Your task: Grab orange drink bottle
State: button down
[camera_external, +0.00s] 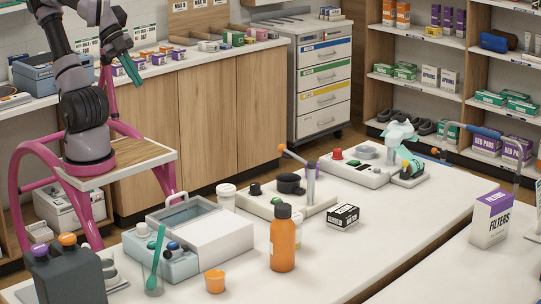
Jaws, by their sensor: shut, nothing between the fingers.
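The orange bottle (282,245) with a dark cap stands upright on the white table in the foreground. It is unobstructed. My gripper (133,75), with teal fingers, is at the upper left, raised in front of the back counter. It is shut and empty, well apart from the bottle, which stands lower and to the right in the picture.
Near the bottle are an orange cup (215,281), a clear cup with a teal stick (154,280), a grey-white box (208,240), a small black-and-white box (343,216) and a white-lidded jar (226,197). The table front right of the bottle is clear.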

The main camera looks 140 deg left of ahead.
aim_at(276, 215)
jog(key=shift+c, duration=1)
grip_release()
jog(key=shift+w, duration=0.1)
